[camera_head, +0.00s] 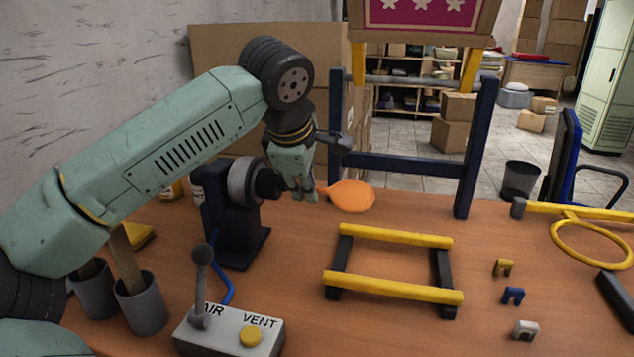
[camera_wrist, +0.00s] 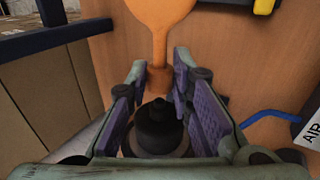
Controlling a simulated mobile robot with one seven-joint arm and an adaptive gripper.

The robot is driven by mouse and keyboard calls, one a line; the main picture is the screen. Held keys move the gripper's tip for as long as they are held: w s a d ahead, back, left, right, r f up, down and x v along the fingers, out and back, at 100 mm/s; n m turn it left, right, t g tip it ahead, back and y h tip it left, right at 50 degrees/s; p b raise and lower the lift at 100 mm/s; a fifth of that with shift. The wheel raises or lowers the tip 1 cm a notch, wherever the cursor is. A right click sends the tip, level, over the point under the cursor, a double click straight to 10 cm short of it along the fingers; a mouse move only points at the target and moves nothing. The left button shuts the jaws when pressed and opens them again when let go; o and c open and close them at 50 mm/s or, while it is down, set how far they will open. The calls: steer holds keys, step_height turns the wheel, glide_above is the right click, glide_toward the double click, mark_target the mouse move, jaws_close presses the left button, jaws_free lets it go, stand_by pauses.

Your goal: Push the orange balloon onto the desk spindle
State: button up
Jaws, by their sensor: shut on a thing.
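The orange balloon (camera_head: 351,196) is flat and round with a narrow neck, and it hangs over the desk. My gripper (camera_head: 303,192) is shut on its neck; in the wrist view the balloon (camera_wrist: 160,14) extends beyond the fingertips (camera_wrist: 159,76). The desk spindle (camera_head: 264,183) is a dark nozzle on a grey collar and a dark blue stand, just left of my gripper. In the wrist view the black spindle tip (camera_wrist: 158,122) lies between the fingers, in line with the neck and close to it. I cannot tell whether they touch.
A yellow and black frame (camera_head: 395,292) lies on the desk in front of the balloon. A grey box with AIR and VENT labels, a lever and a yellow button (camera_head: 250,336) stands at the front. A tall blue frame (camera_head: 410,166) rises behind. Small clips lie to the right.

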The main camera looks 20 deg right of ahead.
steer(key=shift+w+a, duration=0.3)
steer(key=shift+a, duration=0.1)
steer(key=shift+w+a, duration=0.4)
steer(key=shift+a, duration=0.1)
stand_by(1.2)
steer(key=o, duration=0.8)
steer(key=p+v, duration=0.4)
steer(key=v, duration=0.5)
steer(key=shift+p, duration=0.4)
